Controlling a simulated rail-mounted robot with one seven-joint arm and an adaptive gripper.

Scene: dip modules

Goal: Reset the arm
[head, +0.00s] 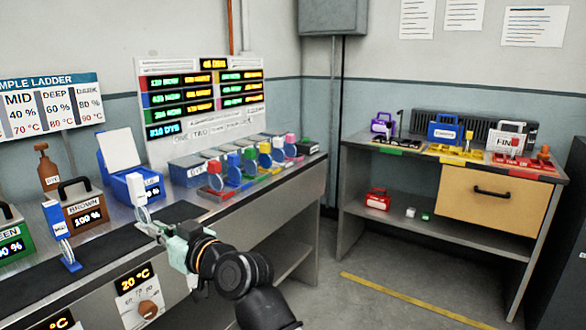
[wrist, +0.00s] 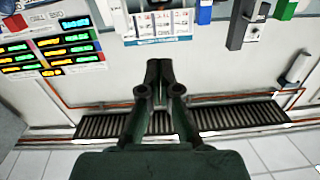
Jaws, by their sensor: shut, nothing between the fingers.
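My gripper (head: 150,228) is at the end of my arm in the lower middle of the head view, over the near part of the left bench. In the wrist view its fingers (wrist: 158,68) are together, with nothing held between them. In the head view a white-and-blue upright piece (head: 140,192) stands close behind the fingertips; I cannot tell whether they touch it.
The left bench carries a black mat (head: 100,240), a blue box (head: 120,182), a brown box (head: 83,212) and a row of coloured modules (head: 250,160). A lit board (head: 205,95) hangs behind. A second bench (head: 400,222) stands right, beyond open floor.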

